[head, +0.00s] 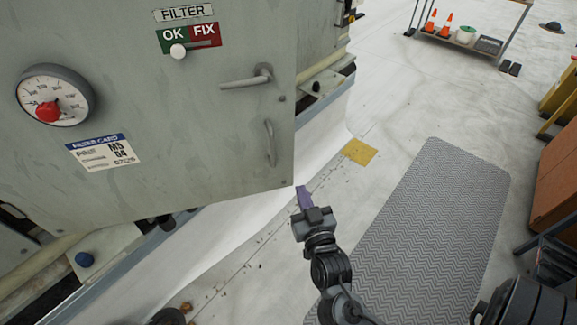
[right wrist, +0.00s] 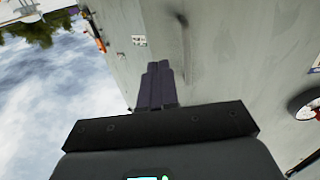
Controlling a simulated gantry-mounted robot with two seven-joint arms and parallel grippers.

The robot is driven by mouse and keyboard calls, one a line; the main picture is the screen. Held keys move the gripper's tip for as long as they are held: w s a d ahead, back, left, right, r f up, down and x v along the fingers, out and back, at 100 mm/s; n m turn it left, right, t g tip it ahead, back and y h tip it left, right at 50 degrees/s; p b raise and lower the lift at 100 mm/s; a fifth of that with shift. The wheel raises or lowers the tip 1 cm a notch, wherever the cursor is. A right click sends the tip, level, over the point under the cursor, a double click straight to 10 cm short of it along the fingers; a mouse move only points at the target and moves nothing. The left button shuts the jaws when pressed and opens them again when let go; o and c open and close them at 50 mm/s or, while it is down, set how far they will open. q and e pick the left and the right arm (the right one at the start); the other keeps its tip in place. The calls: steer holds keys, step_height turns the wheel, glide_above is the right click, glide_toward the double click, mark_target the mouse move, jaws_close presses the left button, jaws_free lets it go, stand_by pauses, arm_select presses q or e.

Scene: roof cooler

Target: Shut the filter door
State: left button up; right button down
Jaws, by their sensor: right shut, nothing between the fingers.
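The filter door (head: 190,115) is a grey-green panel filling the upper left of the head view, with a FILTER label, an OK/FIX slider (head: 178,51) and a lever handle (head: 247,78). Its lower and right edges overhang the cooler body, so it looks swung out from it; the exact gap cannot be told. My right gripper (head: 304,196) is shut and empty, its fingertips just by the door's lower right corner. In the right wrist view, the shut fingers (right wrist: 157,85) point along the door face; contact cannot be told. My left gripper is not in view.
A round gauge (head: 55,95) and a filter card (head: 103,152) are on the door. A grey patterned mat (head: 425,235) lies on the roof at right. A cart (head: 462,40) with cones stands at the back right. An orange-brown cabinet (head: 557,185) is at the right edge.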

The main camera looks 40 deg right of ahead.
step_height(320, 180, down, 2)
steer(key=b, duration=0.3)
glide_toward(284, 153)
steer(key=x, duration=0.5)
steer(key=shift+w+d+f, duration=0.1)
steer(key=shift+w, duration=0.1)
steer(key=shift+w+d, duration=0.3)
steer(key=shift+w, duration=0.3)
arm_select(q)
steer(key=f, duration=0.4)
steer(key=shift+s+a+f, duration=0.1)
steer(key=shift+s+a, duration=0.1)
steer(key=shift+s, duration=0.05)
